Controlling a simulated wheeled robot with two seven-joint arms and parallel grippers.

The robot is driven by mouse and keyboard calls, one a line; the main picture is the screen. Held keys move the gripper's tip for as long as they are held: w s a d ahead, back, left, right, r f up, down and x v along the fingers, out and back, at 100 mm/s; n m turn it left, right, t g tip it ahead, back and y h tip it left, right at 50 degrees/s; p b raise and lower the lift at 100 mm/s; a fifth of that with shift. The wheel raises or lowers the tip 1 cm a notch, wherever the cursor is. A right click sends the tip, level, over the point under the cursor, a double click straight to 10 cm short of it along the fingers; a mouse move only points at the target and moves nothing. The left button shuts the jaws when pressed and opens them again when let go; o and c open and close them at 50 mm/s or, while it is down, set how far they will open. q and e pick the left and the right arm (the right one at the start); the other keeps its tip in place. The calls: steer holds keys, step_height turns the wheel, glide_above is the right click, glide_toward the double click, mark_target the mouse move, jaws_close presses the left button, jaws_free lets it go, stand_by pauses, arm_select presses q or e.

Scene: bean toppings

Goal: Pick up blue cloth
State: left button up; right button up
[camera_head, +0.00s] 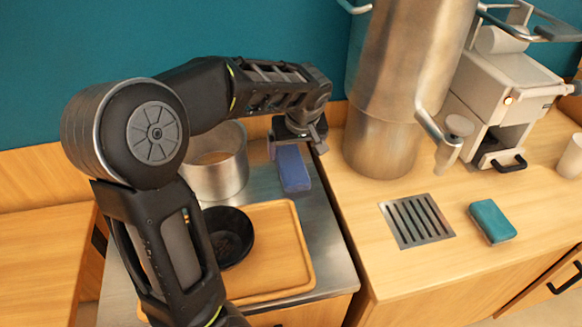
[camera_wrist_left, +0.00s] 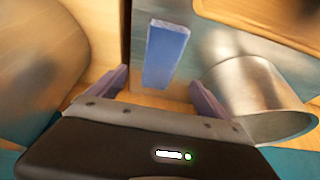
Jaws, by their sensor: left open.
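The blue cloth (camera_head: 294,172) is a folded, flat blue rectangle on the steel counter top, near its right edge and beside the steel pot. In the left wrist view the cloth (camera_wrist_left: 166,55) lies ahead of the gap between the fingers. My left gripper (camera_head: 297,146) is at the near-wall end of the cloth, which it partly hides. In the wrist view the left gripper (camera_wrist_left: 160,88) has its two purple fingers spread wide, with nothing between them. I cannot tell the exact height of the fingers above the counter. My right gripper is not in view.
A steel pot (camera_head: 218,178) stands left of the cloth. A tall steel cylinder (camera_head: 385,140) stands to its right. A wooden tray (camera_head: 283,262) with a black bowl (camera_head: 232,232) lies in front. A teal sponge (camera_head: 492,222) lies by a drain grate (camera_head: 417,221).

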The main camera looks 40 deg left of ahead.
mark_target(291, 163)
arm_select(q)
steer(key=shift+x, duration=1.2)
steer(key=shift+p+x, duration=0.7)
steer(key=shift+x, duration=1.9)
steer(key=c, duration=1.5)
steer(key=shift+o, duration=0.2)
steer(key=shift+r, duration=0.1)
